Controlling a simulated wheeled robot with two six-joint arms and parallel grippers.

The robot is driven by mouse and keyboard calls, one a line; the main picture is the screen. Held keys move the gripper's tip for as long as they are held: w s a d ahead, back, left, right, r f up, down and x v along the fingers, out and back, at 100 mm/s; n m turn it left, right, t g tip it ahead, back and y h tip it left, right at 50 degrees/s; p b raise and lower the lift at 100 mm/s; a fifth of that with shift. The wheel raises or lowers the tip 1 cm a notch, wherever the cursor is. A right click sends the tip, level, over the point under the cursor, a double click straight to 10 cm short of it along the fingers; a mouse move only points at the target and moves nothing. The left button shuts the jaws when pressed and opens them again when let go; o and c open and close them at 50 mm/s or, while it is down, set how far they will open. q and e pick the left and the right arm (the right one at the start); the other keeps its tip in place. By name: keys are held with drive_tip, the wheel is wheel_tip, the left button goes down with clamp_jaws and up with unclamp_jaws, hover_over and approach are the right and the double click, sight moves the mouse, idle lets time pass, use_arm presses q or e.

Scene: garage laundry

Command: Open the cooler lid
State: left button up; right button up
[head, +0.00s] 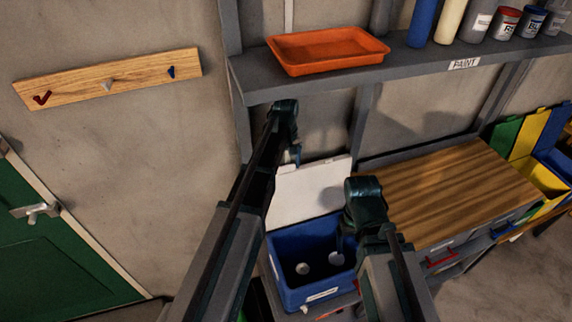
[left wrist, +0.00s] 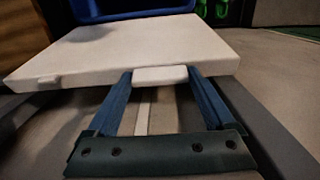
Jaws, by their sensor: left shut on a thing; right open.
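The blue cooler (head: 288,262) stands open below the wooden-topped bench, and I see into it. Its white lid (head: 310,195) is raised at the back, and its flat face shows. My left gripper (head: 295,154) is at the lid's upper edge. In the left wrist view its blue fingers (left wrist: 160,80) are shut on the small white tab (left wrist: 160,74) of the lid (left wrist: 120,48). My right gripper (head: 344,238) is open and over the cooler's right side, partly hidden by its own arm. A few pale round things (head: 303,268) lie inside the cooler.
A grey shelf (head: 400,65) with an orange tray (head: 325,50) and several paint containers is above. The wooden bench (head: 450,195) is right of the cooler. A wooden hook rail (head: 110,82) and a green door (head: 50,255) are at left.

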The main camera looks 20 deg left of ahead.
use_arm(q)
clamp_jaws()
drive_tip(key=s+d+t+y, duration=0.1)
drive_tip(key=s+d+t, duration=0.1)
drive_tip(key=s, duration=0.3)
drive_tip(key=shift+d+r, duration=0.25)
drive_tip(key=shift+d, duration=0.5)
